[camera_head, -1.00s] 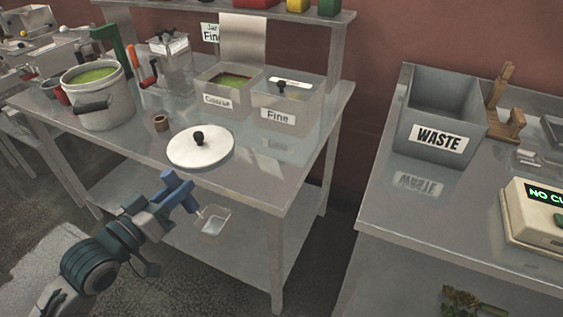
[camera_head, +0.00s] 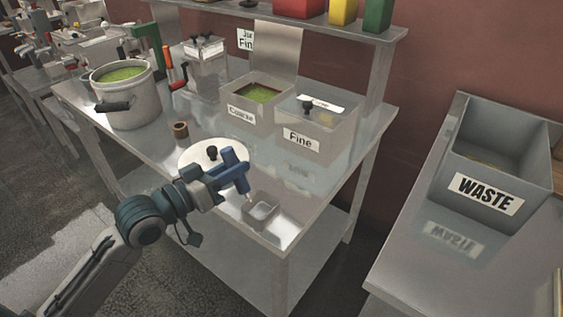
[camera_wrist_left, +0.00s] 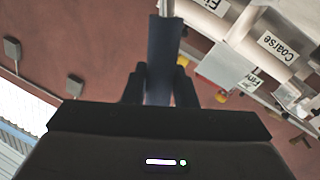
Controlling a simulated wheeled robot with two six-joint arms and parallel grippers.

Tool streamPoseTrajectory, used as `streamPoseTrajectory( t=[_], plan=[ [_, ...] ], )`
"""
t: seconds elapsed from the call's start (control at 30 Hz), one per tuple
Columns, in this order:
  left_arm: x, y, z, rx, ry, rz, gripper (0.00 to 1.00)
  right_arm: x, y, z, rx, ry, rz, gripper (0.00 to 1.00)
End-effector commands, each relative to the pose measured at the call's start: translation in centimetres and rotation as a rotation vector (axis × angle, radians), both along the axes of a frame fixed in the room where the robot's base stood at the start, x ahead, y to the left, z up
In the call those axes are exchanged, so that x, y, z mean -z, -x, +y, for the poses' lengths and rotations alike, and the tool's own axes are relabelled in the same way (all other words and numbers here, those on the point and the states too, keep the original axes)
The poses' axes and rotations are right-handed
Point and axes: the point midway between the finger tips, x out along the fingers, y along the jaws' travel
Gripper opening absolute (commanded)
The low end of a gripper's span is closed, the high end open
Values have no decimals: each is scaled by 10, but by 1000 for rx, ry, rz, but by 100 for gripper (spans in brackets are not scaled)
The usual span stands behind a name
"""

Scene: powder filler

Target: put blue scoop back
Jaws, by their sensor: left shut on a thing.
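My left gripper (camera_head: 222,180) is shut on the blue handle of the blue scoop (camera_head: 235,168), whose clear square bowl (camera_head: 262,214) points toward the right. The bowl appears in front of or over the steel table's front right part; I cannot tell whether it touches. In the left wrist view the blue handle (camera_wrist_left: 164,60) stands upright between the fingers (camera_wrist_left: 160,88). A Coarse bin (camera_head: 238,117) and a Fine bin (camera_head: 298,139) stand at the table's back right. My right gripper is not in view.
A round white lid (camera_head: 190,160) lies partly behind the scoop. A Waste bin (camera_head: 460,165) is on the right table.

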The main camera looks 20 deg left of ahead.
Motion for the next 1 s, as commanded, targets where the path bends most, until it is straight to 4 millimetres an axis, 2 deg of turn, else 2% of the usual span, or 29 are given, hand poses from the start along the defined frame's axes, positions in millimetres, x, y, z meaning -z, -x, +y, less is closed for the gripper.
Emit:
streamPoseTrajectory(
  t=[0.1,0.23,0.6,0.83,1.0],
  plan=[
    [0,-19,-5,-3,8,-4,0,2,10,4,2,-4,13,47],
    [1,-40,-12,-2,9,-3,0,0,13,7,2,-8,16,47],
    [8,-111,-33,2,4,-1,0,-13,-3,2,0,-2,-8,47],
    [10,-130,-39,2,3,-1,0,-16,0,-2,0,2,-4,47],
    [38,-130,-38,2,1,4,0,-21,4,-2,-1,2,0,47]
  ],
)
